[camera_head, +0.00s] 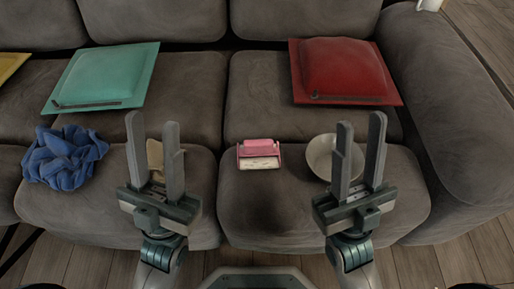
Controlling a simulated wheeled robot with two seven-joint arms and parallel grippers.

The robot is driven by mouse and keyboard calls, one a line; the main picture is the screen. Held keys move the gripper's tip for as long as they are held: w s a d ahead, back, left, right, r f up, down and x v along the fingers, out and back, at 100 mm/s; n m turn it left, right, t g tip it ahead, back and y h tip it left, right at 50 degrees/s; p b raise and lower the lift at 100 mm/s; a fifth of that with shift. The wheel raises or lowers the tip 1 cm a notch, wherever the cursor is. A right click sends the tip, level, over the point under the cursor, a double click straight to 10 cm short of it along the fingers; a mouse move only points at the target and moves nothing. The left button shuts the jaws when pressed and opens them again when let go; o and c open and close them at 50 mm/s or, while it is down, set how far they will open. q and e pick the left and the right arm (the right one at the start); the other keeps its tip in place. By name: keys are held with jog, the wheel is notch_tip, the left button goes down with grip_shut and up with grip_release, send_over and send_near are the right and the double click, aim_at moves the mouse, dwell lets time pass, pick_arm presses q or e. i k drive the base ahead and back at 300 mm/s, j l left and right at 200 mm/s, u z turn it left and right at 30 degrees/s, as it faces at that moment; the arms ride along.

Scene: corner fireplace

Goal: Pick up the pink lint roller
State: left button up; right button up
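The pink lint roller (259,154) lies on the front seat of the grey sofa, near the middle of the view. It has a pink top and a pale lower part. My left gripper (153,122) is to its left, with its fingers apart and nothing between them that I can see held. My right gripper (360,125) is to its right, also with fingers apart and empty. Neither gripper touches the roller, and it is fully in view.
A bowl (321,158) sits partly behind my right gripper. A tan object (155,153) shows behind my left fingers. A crumpled blue cloth (62,157) lies at left. A green cushion (106,75) and a red cushion (344,70) lie farther back on the sofa (262,106).

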aim_at(266, 147)
jog(key=k+l+u, duration=0.2)
jog(key=l+u, duration=0.15)
jog(key=k+l+u, duration=0.2)
jog(key=u, duration=0.2)
jog(key=k+l+u, duration=0.35)
jog(key=i+j, duration=0.05)
jog(key=i, duration=0.05)
